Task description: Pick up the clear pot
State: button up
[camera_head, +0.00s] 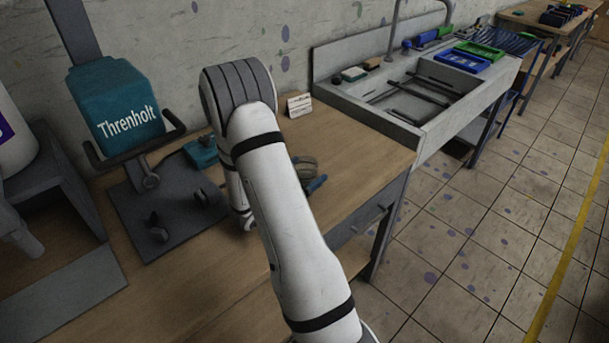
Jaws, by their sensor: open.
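I cannot pick out a clear pot for certain. A small rounded, brownish-grey thing (304,166) stands on the wooden bench just right of my arm. It may be see-through, but it is too small and dim to tell. The fingers of my gripper do not show; the arm hides that spot.
A teal "Threnholt" container (115,105) sits in a dark stand on the left. A teal box (201,151) and a small card block (299,105) are at the back of the wooden bench (350,150). A grey sink (420,95) with trays stands to the right. The tiled floor is clear.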

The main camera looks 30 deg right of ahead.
jog(key=c, duration=1)
jog(key=shift+c, duration=0.3)
jog(key=shift+r, duration=0.15)
